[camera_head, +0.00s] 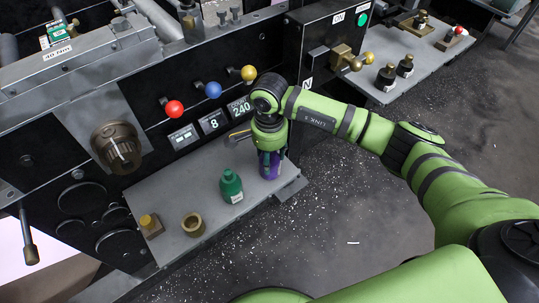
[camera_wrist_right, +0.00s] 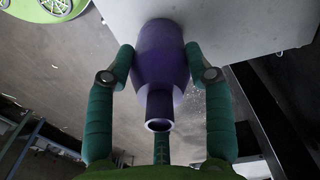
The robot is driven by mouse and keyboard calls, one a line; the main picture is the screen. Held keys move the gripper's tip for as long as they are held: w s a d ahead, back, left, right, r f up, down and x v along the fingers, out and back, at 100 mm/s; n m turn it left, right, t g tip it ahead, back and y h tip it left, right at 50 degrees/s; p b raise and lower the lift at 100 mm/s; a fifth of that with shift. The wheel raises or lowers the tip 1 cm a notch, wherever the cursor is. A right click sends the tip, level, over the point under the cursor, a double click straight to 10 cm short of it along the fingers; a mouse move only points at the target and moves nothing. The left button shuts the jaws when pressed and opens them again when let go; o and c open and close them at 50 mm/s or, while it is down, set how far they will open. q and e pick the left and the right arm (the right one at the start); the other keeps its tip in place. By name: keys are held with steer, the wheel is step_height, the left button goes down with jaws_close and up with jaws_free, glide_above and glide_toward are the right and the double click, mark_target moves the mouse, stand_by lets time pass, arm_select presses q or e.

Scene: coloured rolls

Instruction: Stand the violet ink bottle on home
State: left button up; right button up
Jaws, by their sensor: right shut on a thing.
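The violet ink bottle (camera_head: 269,165) is at the right end of the grey shelf (camera_head: 215,207) in the head view, looking roughly upright. My right gripper (camera_head: 269,143) comes down over it from above. In the right wrist view my right gripper (camera_wrist_right: 160,70) has a green finger on each side of the violet bottle (camera_wrist_right: 160,48), shut on its body, with its open neck toward the camera. I cannot tell whether its base touches the shelf. No spot marked home can be made out. My left gripper is not in view.
A green bottle (camera_head: 231,186) stands just left of the violet one. A brass ring-shaped piece (camera_head: 193,224) and a small block with a yellow top (camera_head: 150,225) sit farther left. Red (camera_head: 174,109), blue (camera_head: 213,90) and yellow (camera_head: 248,72) knobs stick out above the shelf.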

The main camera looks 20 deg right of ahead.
steer(key=o, duration=1.4)
steer(key=shift+o, duration=0.3)
steer(key=shift+o, duration=0.8)
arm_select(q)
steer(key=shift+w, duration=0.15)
arm_select(e)
steer(key=shift+r, duration=0.8)
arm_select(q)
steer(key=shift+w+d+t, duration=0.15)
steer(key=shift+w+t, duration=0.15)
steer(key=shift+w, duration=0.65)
arm_select(e)
steer(key=shift+r, duration=2.2)
